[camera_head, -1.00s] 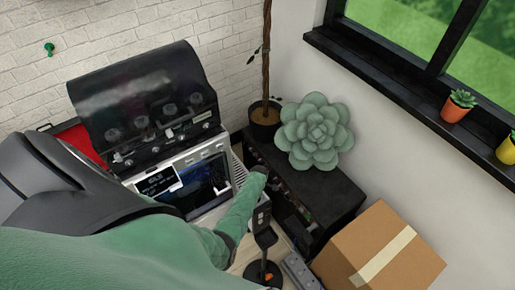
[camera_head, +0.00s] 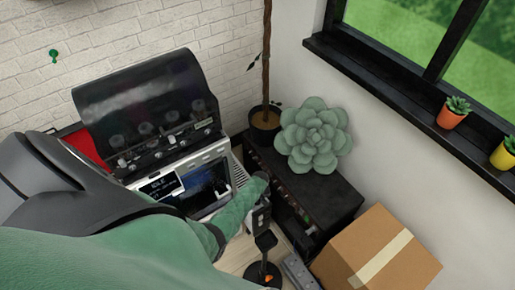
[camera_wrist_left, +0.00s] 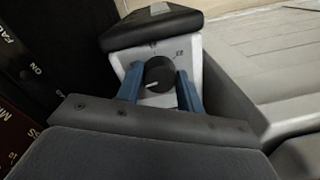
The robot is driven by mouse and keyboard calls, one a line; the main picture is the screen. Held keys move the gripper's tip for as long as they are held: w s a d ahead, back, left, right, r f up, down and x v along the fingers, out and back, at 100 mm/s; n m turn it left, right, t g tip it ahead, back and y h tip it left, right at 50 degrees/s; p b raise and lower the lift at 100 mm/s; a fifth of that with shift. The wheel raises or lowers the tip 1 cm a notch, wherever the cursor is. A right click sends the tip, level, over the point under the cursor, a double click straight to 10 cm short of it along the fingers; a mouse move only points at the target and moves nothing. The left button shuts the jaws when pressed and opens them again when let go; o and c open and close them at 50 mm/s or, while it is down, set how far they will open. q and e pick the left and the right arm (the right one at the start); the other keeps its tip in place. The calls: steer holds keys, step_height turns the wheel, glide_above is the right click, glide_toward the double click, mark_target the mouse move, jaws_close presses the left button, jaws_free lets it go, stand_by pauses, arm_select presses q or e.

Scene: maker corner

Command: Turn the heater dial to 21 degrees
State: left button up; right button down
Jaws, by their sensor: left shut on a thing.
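The heater dial (camera_wrist_left: 158,73) is a round black knob with a white pointer mark, on the pale front face of a small box with a dark top (camera_wrist_left: 152,27). The pointer faces down and to the left. Scale marks are printed above the knob, too small to read surely. My left gripper (camera_wrist_left: 158,88) has its two blue fingers on either side of the dial and is shut on it. In the head view my left arm reaches in from the left beside the machine; the dial cannot be made out there. My right gripper is not in view.
A machine with a raised dark lid (camera_head: 145,100) and a screen stands at the left. A black cabinet (camera_head: 330,195) with a large succulent (camera_head: 313,135) stands to the right. A cardboard box (camera_head: 370,255) is in front of it. A black stand (camera_head: 265,270) is near the bottom edge.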

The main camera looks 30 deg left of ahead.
arm_select(q)
steer(key=shift+s+m, duration=0.1)
steer(key=shift+m, duration=1.4)
steer(key=shift+m+p, duration=0.35)
steer(key=shift+m, duration=2.05)
steer(key=shift+s+m, duration=0.1)
steer(key=shift+m, duration=0.4)
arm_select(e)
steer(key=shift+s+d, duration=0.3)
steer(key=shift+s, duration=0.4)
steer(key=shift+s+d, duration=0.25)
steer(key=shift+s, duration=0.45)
